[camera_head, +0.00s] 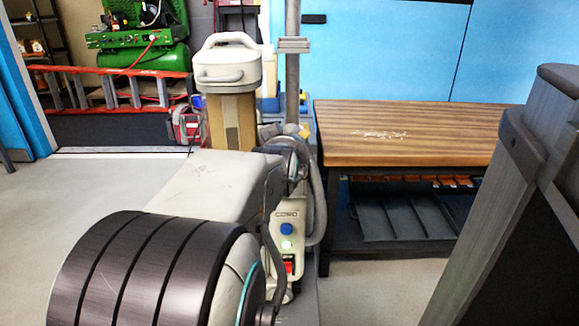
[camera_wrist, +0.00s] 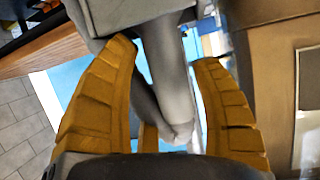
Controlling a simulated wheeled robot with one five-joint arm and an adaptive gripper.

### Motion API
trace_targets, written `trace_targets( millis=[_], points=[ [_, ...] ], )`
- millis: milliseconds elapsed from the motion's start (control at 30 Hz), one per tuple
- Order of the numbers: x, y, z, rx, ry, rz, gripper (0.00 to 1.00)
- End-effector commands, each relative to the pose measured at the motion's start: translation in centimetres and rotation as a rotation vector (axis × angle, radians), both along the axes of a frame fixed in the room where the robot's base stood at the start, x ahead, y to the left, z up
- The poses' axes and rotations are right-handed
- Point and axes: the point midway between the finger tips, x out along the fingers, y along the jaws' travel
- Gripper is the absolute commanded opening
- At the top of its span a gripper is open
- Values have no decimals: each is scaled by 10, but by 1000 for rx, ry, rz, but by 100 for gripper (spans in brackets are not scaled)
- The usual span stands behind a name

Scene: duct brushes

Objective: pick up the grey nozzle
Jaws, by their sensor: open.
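In the wrist view my gripper (camera_wrist: 172,70) is open, with a ribbed yellow finger on each side. A smooth grey tube-like part (camera_wrist: 168,75), possibly the grey nozzle, runs down the picture between the fingers. Gaps show between it and both fingers, and its rounded lower end is near the gripper's base. A grey block (camera_wrist: 125,12) is at its upper end. In the head view I cannot make out my gripper clearly, and I cannot tell which grey part there is the nozzle.
A wooden-topped workbench (camera_head: 420,128) stands right of a grey upright post (camera_head: 292,80). A lidded beige canister (camera_head: 228,68) stands left of the post. A green compressor (camera_head: 140,40) and a red ladder (camera_head: 110,75) are at the back left. The left floor is clear.

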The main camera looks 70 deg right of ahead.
Motion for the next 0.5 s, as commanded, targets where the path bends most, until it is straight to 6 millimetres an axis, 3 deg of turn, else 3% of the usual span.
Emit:
trace_targets(
  millis=[67, 500],
  points=[
    [0, 0, 0, 1, 0, 0, 59],
    [0, 0, 0, 1, 0, 0, 20]
  ],
)
